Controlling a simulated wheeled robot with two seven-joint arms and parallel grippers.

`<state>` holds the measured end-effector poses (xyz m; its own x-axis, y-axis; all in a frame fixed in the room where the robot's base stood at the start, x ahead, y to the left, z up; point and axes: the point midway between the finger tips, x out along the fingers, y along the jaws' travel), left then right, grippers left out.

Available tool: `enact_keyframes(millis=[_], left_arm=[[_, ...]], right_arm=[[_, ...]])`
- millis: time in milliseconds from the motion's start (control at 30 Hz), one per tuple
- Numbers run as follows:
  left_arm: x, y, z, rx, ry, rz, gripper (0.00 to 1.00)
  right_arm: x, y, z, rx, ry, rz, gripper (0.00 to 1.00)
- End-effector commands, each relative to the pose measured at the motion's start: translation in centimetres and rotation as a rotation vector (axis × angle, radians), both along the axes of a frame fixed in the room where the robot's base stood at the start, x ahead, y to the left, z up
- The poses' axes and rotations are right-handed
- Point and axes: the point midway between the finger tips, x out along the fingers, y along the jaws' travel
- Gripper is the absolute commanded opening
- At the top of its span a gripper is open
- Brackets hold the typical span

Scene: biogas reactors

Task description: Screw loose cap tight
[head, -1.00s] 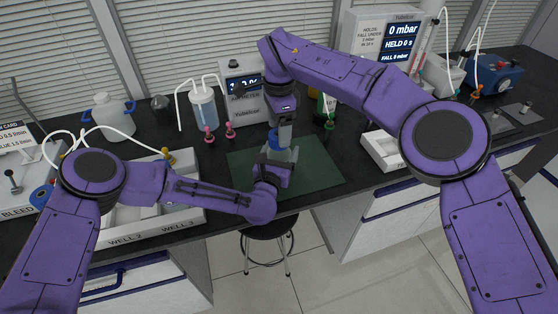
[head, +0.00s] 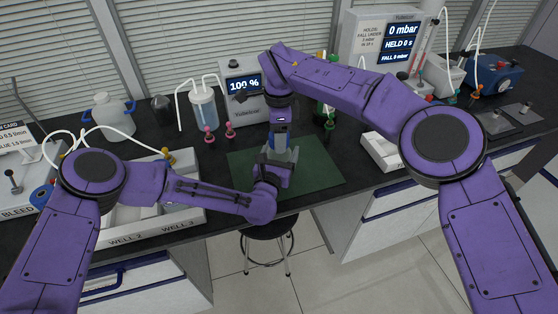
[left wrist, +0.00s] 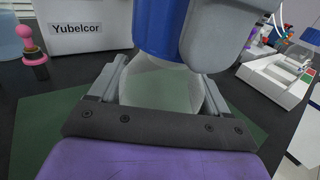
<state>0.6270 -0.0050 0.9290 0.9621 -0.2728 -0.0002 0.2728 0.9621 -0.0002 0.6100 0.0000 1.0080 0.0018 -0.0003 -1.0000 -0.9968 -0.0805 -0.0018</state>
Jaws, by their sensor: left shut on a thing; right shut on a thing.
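A clear bottle (left wrist: 158,88) with a blue cap (left wrist: 158,28) stands upright in the left wrist view. My left gripper (left wrist: 160,92) is shut on the bottle's body, one finger on each side. My right gripper (head: 280,140) comes down from above and is shut on the cap; one of its grey fingers shows beside the cap in the left wrist view. In the head view my left gripper (head: 276,162) is just below the right one, over the green mat (head: 320,172). The grippers hide most of the bottle there. The cap's thread is hidden.
A meter reading 100 % (head: 243,86) stands behind the mat, with a tubed bottle (head: 203,108) and pink-topped fittings (head: 209,134) to its left. A pressure display (head: 398,35) stands at the back right. The mat's right part is clear.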

Motion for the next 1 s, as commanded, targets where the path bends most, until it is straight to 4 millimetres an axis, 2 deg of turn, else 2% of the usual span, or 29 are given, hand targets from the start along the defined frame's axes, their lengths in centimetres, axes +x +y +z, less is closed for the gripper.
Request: enact_keyframes(millis=[500, 600, 700, 833, 867, 933, 1000], left_arm=[[0.09, 0.09, 0.04, 0.000, -0.001, 0.003, 0.00], [0.07, 0.07, 0.05, 0.000, -0.001, 0.002, 0.00], [0.07, 0.06, 0.04, 0.000, -0.001, 0.002, 0.00], [0.05, 0.05, 0.04, 0.000, -0.001, 0.001, 0.00], [0.04, 0.04, 0.04, 0.000, -0.001, 0.001, 0.00], [0.04, 0.03, 0.04, 0.000, -0.001, 0.001, 0.00], [0.04, 0.03, 0.04, 0.000, -0.001, 0.001, 0.00]], right_arm=[[0.03, 0.14, -0.12, 0.000, 0.005, -1.634, 0.21], [0.08, 0.08, -0.12, 0.001, 0.002, -1.905, 0.21], [0.11, 0.07, -0.12, 0.001, 0.003, -2.096, 0.21], [0.13, 0.05, -0.11, 0.003, 0.001, -2.082, 0.21], [0.14, 0.04, -0.10, 0.003, 0.001, -2.082, 0.61], [0.14, 0.03, -0.10, 0.003, 0.001, -2.081, 0.84], [0.14, 0.03, -0.11, 0.003, 0.000, -2.080, 0.88]])
